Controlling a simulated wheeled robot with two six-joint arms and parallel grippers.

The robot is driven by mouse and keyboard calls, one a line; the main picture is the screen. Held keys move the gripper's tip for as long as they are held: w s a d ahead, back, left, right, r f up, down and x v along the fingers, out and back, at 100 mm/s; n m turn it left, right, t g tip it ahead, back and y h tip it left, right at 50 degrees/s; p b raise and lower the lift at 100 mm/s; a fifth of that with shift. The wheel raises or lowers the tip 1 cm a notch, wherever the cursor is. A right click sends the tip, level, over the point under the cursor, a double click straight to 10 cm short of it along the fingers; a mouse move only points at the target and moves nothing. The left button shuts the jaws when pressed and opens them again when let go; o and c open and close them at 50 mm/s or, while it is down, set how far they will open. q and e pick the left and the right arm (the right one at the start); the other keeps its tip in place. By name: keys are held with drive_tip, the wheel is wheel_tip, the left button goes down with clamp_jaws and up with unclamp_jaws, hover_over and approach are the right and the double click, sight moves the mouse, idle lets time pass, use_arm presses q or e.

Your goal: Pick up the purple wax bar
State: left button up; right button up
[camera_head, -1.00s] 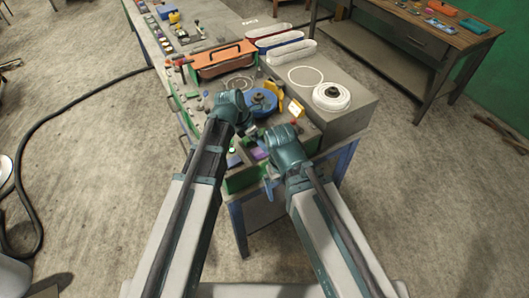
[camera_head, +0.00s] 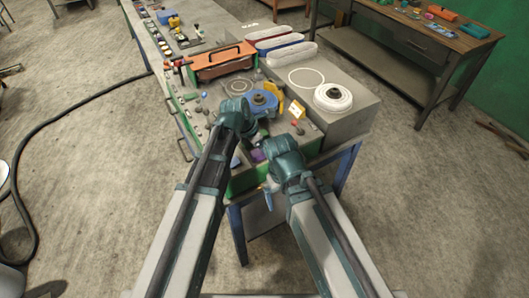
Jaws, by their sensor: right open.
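The purple wax bar (camera_head: 257,155) lies near the front of the workbench, and only a small part of it shows between my two arms. My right gripper (camera_head: 268,172) is just in front of and beside the bar, open, with its fingers partly hidden by its own wrist. I cannot tell whether it touches the bar. My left gripper (camera_head: 249,137) is above the bench behind the bar, mostly hidden by its wrist, so its jaws cannot be made out.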

use_arm(q)
drive_tip(key=shift+f, duration=0.1)
drive_tip(key=shift+c, duration=0.2)
clamp_jaws()
